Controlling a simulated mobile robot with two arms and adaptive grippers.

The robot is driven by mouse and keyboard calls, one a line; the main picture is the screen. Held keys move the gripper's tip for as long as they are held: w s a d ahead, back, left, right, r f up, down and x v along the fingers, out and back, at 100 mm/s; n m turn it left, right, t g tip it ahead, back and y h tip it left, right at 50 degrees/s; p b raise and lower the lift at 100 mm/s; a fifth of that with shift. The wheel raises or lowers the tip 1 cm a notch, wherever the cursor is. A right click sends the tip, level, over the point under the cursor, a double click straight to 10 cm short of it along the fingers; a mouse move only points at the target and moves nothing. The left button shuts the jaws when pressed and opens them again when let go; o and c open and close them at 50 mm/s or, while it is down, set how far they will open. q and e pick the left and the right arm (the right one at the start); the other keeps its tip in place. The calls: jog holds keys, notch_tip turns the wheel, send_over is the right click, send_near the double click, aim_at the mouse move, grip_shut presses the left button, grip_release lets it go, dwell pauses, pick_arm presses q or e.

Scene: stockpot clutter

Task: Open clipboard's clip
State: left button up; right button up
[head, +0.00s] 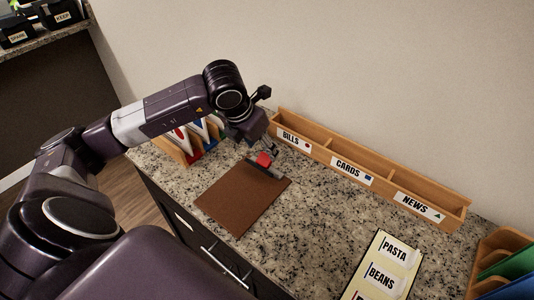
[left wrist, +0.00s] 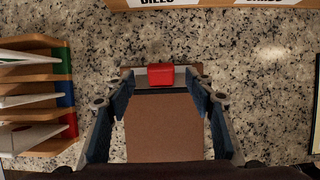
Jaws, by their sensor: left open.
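The brown clipboard (head: 240,197) lies flat on the granite counter. Its clip, with a red tab (head: 263,159), is at the far end. In the left wrist view the red tab (left wrist: 160,75) sits at the middle of a grey metal bar, above the brown board (left wrist: 163,128). My left gripper (head: 270,150) is at the clip end of the clipboard. In the left wrist view its two blue-padded fingers (left wrist: 160,103) are spread wide, one on each side of the board, with the red tab between and just past their tips. Nothing is held. My right gripper is out of view.
A wooden sorter labelled BILLS, CARDS and NEWS (head: 352,182) stands along the wall behind. A wooden rack with papers (head: 187,149) stands left of the clip. A list board reading PASTA and BEANS (head: 385,270) lies at right. Counter between is clear.

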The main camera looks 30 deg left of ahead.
aim_at(266, 155)
pick_arm(q)
jog(key=p+x, duration=0.1)
jog(key=x, duration=0.4)
jog(key=shift+w+f, duration=0.1)
jog(key=shift+f, duration=0.2)
